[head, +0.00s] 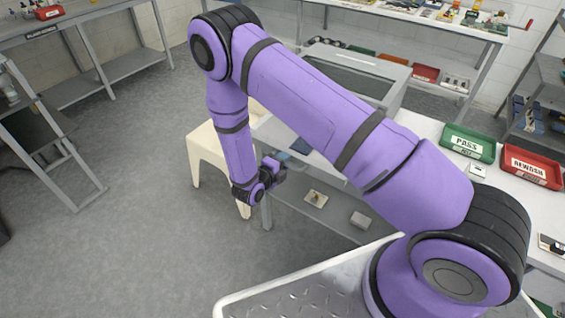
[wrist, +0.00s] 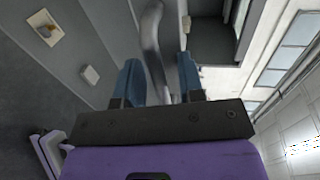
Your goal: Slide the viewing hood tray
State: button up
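The grey viewing hood (head: 365,65) stands on the white workbench, partly hidden behind my arm. In the wrist view, a curved grey metal handle (wrist: 152,40) runs between the two blue fingers of my gripper (wrist: 160,80). The fingers are apart, and a gap seems to show on either side of the handle, so it does not look clamped. In the head view, my gripper (head: 282,162) is low at the bench's near left edge, in front of the hood. The tray itself cannot be made out clearly; my arm covers much of that area.
A green PASS bin (head: 468,143) and a red REWORK bin (head: 530,168) stand on the bench at the right. A cream stool (head: 207,145) is close to the left of my gripper. Small items lie on the lower shelf (head: 335,212).

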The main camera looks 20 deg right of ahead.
grip_shut()
jog(key=r+x, duration=0.1)
jog(key=x, duration=0.7)
jog(key=r+x, duration=0.1)
jog(key=x, duration=0.3)
jog(key=shift+w+d+r, duration=0.3)
jog(key=shift+w+d, duration=0.05)
jog(key=shift+d, duration=0.05)
jog(key=shift+o, duration=0.7)
grip_release()
jog(key=v, duration=1.1)
